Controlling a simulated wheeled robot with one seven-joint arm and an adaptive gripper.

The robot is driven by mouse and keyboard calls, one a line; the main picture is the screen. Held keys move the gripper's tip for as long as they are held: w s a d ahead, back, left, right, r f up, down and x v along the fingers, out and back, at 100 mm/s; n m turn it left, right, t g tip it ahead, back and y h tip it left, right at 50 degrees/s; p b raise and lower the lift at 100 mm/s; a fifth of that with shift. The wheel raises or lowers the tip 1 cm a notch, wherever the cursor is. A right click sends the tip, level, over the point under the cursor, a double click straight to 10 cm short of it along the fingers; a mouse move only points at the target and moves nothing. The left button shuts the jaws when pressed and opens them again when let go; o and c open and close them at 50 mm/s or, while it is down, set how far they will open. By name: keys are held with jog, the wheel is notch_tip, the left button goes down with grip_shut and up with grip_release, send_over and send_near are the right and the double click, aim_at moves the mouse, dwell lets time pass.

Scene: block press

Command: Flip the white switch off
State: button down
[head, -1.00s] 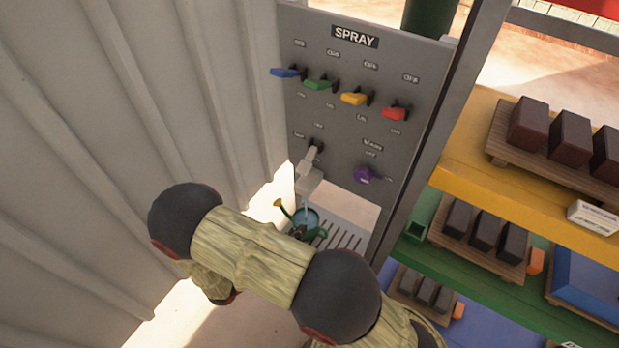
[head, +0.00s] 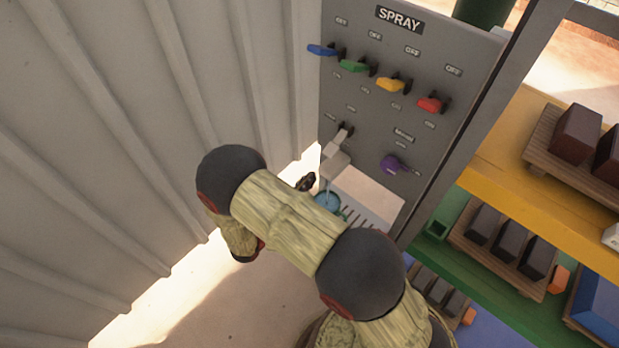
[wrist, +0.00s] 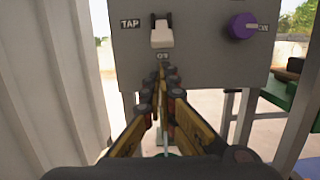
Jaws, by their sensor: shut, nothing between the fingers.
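The white switch (wrist: 162,33) sits on the grey panel beside the TAP label in the wrist view, its handle hanging downward above a small label that looks like ON. It also shows in the head view (head: 343,134), above a pale spout (head: 334,164). My gripper (wrist: 163,72) is shut and empty, its fingertips just below the switch in the wrist view. In the head view only a dark part of my gripper (head: 306,182) shows, left of the spout; my arm hides the rest. I cannot tell whether the fingertips touch the panel.
Blue (head: 322,50), green (head: 354,66), yellow (head: 391,85) and red (head: 432,104) levers line the SPRAY panel. A purple knob (wrist: 242,26) is right of the switch. A thin stream falls toward a teal watering can (head: 328,200). A corrugated wall (head: 150,120) stands left; shelves with bricks stand right.

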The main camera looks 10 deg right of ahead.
jog(key=b+x, duration=0.1)
jog(key=x, duration=0.6)
jog(key=shift+w+d, duration=0.15)
jog(key=shift+d, duration=0.15)
jog(key=shift+r, duration=0.2)
jog(key=r+g+y+p, duration=0.1)
jog(key=r+p, duration=0.1)
jog(key=p, duration=0.2)
jog(key=s+a+r+g+y+p, duration=0.1)
jog(key=r+y+p, duration=0.1)
jog(key=p, duration=0.2)
jog(key=a+r+g+y+p, duration=0.1)
jog(key=r+p, duration=0.1)
jog(key=p, duration=0.3)
jog(key=shift+s+a+r+y, duration=0.1)
jog(key=shift+s+y, duration=0.15)
jog(key=shift+y, duration=0.05)
jog(key=g+y+p, duration=0.3)
jog(key=y+p, duration=0.1)
jog(key=p, duration=0.3)
send_near(328, 149)
jog(key=w+d+f, duration=0.1)
jog(key=w+d, duration=0.1)
jog(key=shift+s+d+r+p, duration=0.1)
jog(key=shift+d+r+p, duration=0.15)
jog(key=shift+r+p, duration=0.15)
jog(key=shift+r, duration=0.1)
